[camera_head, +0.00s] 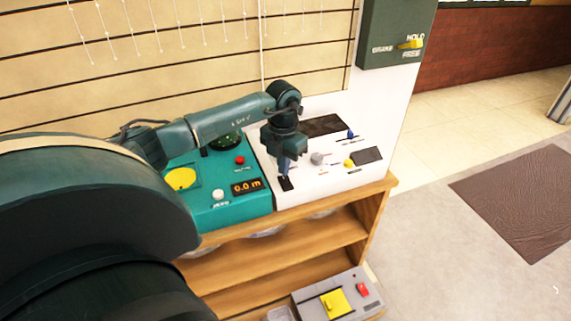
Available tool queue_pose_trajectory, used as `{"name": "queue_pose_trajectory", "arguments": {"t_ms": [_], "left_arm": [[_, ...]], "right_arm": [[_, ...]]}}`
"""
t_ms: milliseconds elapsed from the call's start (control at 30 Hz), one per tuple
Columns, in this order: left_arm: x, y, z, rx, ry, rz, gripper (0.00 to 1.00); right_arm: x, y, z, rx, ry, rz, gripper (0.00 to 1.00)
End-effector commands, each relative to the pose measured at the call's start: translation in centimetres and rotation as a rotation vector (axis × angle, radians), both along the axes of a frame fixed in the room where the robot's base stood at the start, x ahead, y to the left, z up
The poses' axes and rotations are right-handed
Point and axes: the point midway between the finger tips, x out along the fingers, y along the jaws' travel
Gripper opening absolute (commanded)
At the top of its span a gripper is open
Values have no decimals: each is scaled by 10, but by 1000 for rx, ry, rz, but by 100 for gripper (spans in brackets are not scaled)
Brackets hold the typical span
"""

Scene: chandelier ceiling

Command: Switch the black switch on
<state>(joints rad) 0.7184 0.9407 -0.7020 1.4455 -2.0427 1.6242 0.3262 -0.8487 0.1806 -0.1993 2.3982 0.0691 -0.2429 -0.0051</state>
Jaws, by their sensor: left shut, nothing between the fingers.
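The black switch (286,184) is a small dark piece near the front left of the white panel (310,188) on the wooden shelf unit. My left gripper (284,173) points down just above the switch, with its fingers shut and nothing between them. Its fingertips look very close to the switch; I cannot tell whether they touch it. The gripper hides part of the switch, so its on or off position cannot be told. My right gripper is not in view.
A teal box (235,213) with a red button, white knob and display stands left of the panel. The panel also carries a blue lever (351,134) and a yellow knob (349,163). A grey box (312,303) sits on a lower shelf. A dark green box (392,35) hangs behind.

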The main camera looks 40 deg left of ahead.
Motion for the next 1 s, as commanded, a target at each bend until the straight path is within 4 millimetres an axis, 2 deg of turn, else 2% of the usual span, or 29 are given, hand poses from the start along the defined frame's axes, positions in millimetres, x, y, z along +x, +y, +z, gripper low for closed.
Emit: {"name": "queue_pose_trajectory", "arguments": {"t_ms": [1000], "left_arm": [[0,0,-13,0,1,0,0]], "right_arm": [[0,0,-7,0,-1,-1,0]]}}
